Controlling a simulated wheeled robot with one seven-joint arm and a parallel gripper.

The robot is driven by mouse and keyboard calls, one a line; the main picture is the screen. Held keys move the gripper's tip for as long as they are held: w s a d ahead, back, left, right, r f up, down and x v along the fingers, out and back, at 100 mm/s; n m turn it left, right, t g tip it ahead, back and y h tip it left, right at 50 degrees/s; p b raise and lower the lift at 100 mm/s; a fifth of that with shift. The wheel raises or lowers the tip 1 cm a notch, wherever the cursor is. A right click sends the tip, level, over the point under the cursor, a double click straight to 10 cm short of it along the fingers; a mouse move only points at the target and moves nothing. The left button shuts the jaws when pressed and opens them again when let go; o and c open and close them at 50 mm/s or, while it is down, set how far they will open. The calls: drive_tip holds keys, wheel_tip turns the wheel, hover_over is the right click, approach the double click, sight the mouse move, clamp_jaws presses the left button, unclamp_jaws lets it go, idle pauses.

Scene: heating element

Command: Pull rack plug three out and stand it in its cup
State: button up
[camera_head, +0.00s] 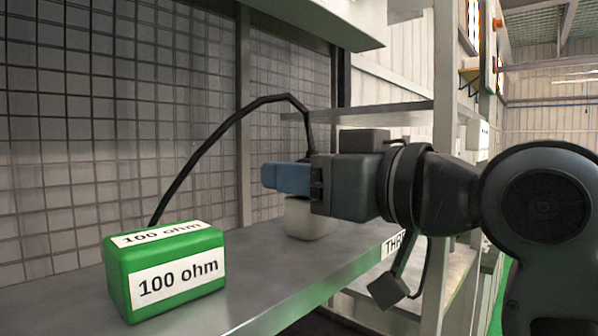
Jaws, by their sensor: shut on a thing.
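My gripper (287,179), with blue fingers, reaches in from the right above the shelf. It is shut on the black plug (308,148) at the end of a black cable; only the plug's top shows above the fingers. A whitish cup-like block (311,219) stands on the shelf directly under the fingers. I cannot tell whether the plug's lower end is in it, touching it or clear of it. The shelf edge below carries a label (394,245) reading "THR", the rest hidden by my arm.
A green box (165,270) marked "100 ohm" sits at the shelf's front left. The black cable (213,136) arches from behind it to the plug. Grey shelf boards and a pale post stand at right. The shelf between box and cup is bare.

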drive_tip(key=shift+f, duration=0.15)
drive_tip(key=o, duration=1.1)
drive_tip(key=shift+o, duration=0.2)
drive_tip(key=shift+d, duration=0.1)
drive_tip(key=v, duration=0.7)
drive_tip(key=shift+s+d+b, duration=0.25)
drive_tip(key=shift+b, duration=0.15)
